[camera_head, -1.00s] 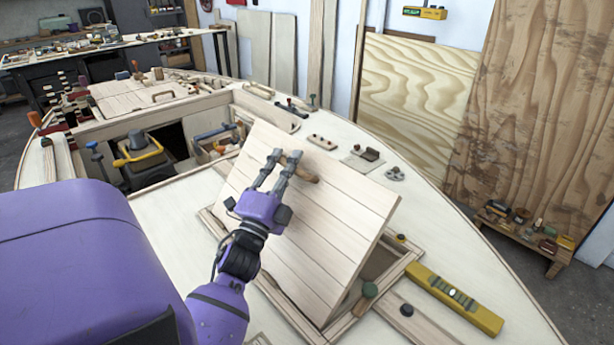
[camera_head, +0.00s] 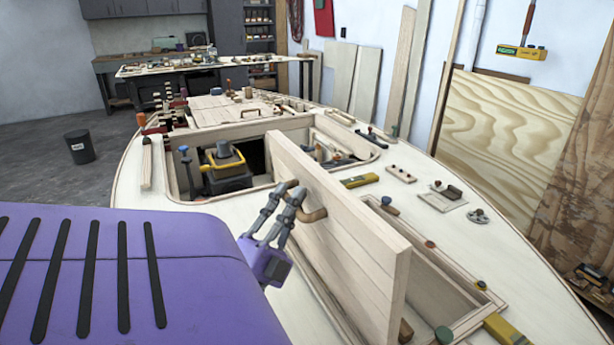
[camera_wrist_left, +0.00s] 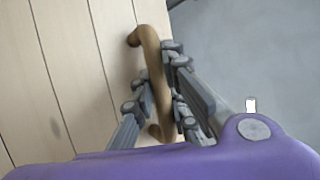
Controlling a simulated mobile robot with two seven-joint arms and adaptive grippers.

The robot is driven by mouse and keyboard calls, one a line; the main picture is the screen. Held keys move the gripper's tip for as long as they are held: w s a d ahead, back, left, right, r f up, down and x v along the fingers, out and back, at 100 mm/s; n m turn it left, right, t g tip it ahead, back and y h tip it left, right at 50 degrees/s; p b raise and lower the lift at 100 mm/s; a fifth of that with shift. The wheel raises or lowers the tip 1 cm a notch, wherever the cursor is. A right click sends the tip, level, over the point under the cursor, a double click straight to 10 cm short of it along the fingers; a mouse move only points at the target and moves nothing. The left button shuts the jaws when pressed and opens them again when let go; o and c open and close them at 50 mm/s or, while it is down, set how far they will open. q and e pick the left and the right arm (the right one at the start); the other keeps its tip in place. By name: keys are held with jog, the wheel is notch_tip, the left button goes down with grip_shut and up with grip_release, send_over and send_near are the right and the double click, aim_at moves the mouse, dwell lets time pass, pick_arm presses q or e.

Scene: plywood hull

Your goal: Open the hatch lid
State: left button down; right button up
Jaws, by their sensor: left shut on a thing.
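The hatch lid (camera_head: 345,237) is a pale planked wooden panel, standing steeply raised, close to upright, over its framed opening (camera_head: 425,287) in the deck. A brown wooden handle (camera_head: 313,215) is fixed to its planked face. My left gripper (camera_head: 287,200) is shut on the handle. In the left wrist view the handle (camera_wrist_left: 152,75) passes between the two fingers and the lid's planks (camera_wrist_left: 70,75) fill the left side. My right gripper is not in view.
An open well with a yellow-and-black engine (camera_head: 224,165) lies left of the lid. A yellow level (camera_head: 505,330) lies at the right front. Small tools and blocks (camera_head: 400,173) sit on the right deck. A black bin (camera_head: 79,146) stands on the floor.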

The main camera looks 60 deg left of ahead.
pick_arm(q)
jog(key=shift+s+a+f, duration=0.1)
jog(key=shift+s+f, duration=0.2)
jog(key=shift+s, duration=0.45)
jog(key=c, duration=1.7)
grip_release()
jog(key=shift+c, duration=0.2)
